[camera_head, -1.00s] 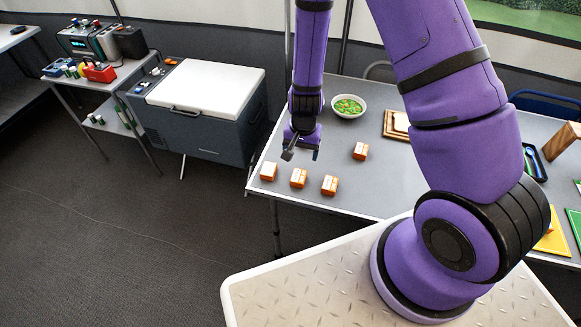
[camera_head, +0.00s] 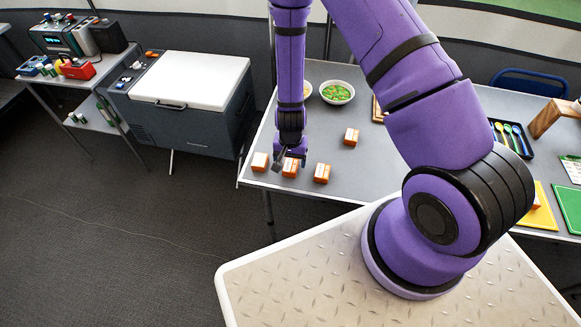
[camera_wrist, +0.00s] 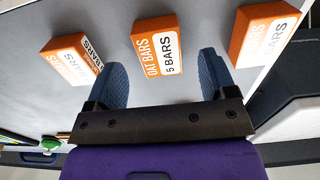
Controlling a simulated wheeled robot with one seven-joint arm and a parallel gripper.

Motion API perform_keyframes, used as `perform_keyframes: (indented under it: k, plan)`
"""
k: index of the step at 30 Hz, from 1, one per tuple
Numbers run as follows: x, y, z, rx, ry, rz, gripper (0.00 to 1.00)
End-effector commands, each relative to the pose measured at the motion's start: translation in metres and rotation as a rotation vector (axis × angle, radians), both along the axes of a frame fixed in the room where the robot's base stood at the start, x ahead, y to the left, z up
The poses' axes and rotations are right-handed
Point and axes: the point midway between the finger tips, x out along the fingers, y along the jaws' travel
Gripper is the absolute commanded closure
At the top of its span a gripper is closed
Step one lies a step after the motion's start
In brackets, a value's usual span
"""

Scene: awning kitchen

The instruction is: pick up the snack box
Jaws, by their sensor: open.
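Several small orange and white snack boxes stand on the grey table. Three form a row near its front edge: a left box (camera_head: 260,162), a middle box (camera_head: 290,168) and a right box (camera_head: 322,173). Another box (camera_head: 351,137) stands farther back. My gripper (camera_head: 291,160) is low at the middle box and partly covers it. In the wrist view my gripper (camera_wrist: 163,72) is open. The middle box (camera_wrist: 155,45), marked "OAT BARS 5 BARS", lies between and just beyond the fingertips, with a gap on either side. One box shows to its left (camera_wrist: 72,58) and one to its right (camera_wrist: 264,38).
A bowl of green food (camera_head: 337,92) stands behind the boxes. A cutlery tray (camera_head: 513,138), a yellow board (camera_head: 546,218) and a green board (camera_head: 570,205) are at the right. A cooler (camera_head: 190,100) stands left of the table. Bare table (camera_head: 385,165) lies right of the row.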

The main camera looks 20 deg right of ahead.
Motion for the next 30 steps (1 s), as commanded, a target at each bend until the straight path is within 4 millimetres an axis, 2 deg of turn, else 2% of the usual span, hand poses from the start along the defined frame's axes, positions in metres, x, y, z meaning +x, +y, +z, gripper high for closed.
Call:
perform_keyframes:
  k: [3, 7, 17, 24, 30]
  plan:
    - [0.0, -0.001, -0.017, 0.0, 0.002, -0.001, 0.22]
    - [0.0, -0.001, -0.029, 0.0, 0.001, 0.0, 0.22]
    - [0.0, 0.0, -0.034, 0.0, 0.0, 0.0, 0.22]
    - [0.0, 0.0, -0.034, 0.0, 0.0, 0.0, 0.75]
    - [0.0, 0.0, -0.034, 0.0, 0.0, 0.0, 0.76]
